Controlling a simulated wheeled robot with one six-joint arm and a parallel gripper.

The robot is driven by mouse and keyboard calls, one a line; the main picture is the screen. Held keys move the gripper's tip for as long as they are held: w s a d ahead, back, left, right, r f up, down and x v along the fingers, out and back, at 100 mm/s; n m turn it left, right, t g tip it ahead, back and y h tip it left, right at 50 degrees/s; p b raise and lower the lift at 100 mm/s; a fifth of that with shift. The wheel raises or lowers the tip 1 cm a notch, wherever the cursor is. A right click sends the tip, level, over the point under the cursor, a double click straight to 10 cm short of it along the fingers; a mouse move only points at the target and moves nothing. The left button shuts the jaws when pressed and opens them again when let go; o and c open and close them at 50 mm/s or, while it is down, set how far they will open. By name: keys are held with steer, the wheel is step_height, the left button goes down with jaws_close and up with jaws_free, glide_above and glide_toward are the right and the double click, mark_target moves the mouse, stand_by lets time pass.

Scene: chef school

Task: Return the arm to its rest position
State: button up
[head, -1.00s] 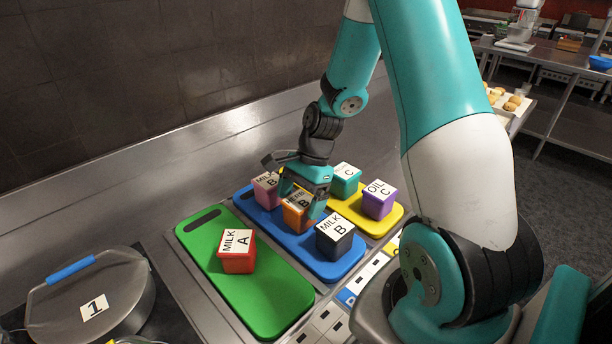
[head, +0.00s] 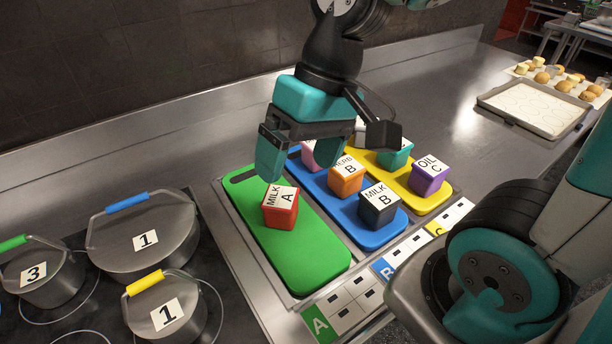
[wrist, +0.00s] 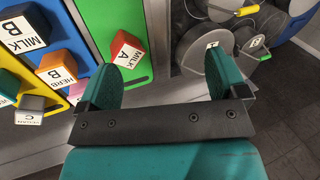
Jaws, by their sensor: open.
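My gripper (head: 318,150) is open and empty in the head view, held above the boards. Its fingers are spread wide, one over the upper part of the green board (head: 318,268), the other towards the yellow board (head: 436,200). In the wrist view my gripper (wrist: 160,88) shows both fingers apart with nothing between them. The red MILK A box (head: 281,210) sits on the green board, just below one finger in the picture. The orange HERB B box (head: 347,178) and black MILK B box (head: 379,206) sit on the blue board (head: 368,237).
A pink box (head: 308,153) is partly hidden behind my gripper. A purple OIL C box (head: 429,176) and teal box (head: 397,156) are on the yellow board. Lidded pots (head: 144,238) stand left. A tray (head: 535,107) lies at right; the counter between is clear.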

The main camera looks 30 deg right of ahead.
steer(key=s+a+n, duration=0.3)
steer(key=s+n, duration=0.2)
steer(key=shift+s+r, duration=0.15)
steer(key=shift+r, duration=0.3)
stand_by(0.6)
